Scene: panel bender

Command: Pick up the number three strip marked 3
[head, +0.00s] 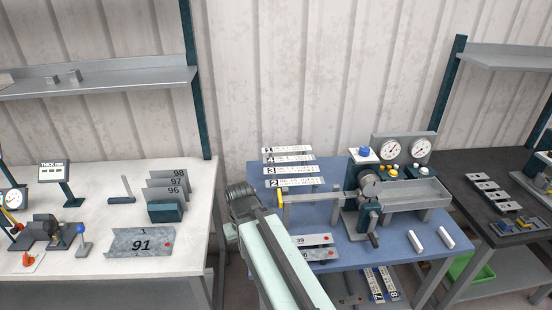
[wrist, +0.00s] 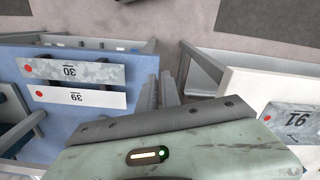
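The strip marked 3 (head: 292,170) is a white label strip on the back left of the blue table (head: 400,240). It lies in a column of similar strips, between the strip marked 4 (head: 290,159) and the strip marked 2 (head: 296,182). My arm reaches up from the bottom of the head view, its dark end (head: 242,204) left of the blue table's edge and apart from the strips. The wrist view shows two grey bars beyond my pale green link; I cannot tell whether they are my fingers. The strip marked 3 is not visible there.
Plates marked 39 (head: 313,240) and 30 (wrist: 72,71) lie on the blue table near my arm. A machine with gauges (head: 404,148) stands right of the strips.

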